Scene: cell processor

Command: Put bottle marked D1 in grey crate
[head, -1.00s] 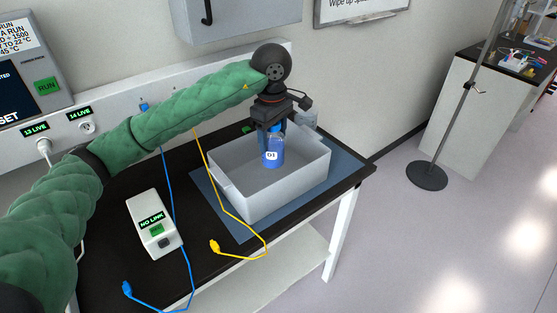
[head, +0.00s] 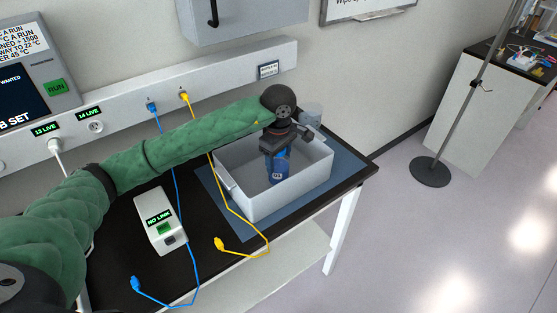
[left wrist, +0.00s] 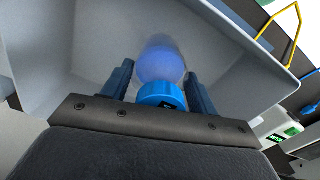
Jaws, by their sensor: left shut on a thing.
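The bottle marked D1 (head: 279,173) is blue with a white label and stands roughly upright inside the grey crate (head: 258,206). My left gripper (head: 275,152) points down into the crate and is shut on the bottle near its cap. In the left wrist view the blue cap (left wrist: 161,95) sits between the two fingers, with the bottle body beyond it and the crate walls (left wrist: 40,60) around. Whether the bottle's base touches the crate floor I cannot tell. My right gripper is not in view.
The crate stands on a blue mat (head: 345,165) at the right end of the black table. A white NO LINK box (head: 160,222), a blue cable (head: 186,240) and a yellow cable (head: 228,195) lie to its left. A wall with sockets (head: 97,127) runs behind.

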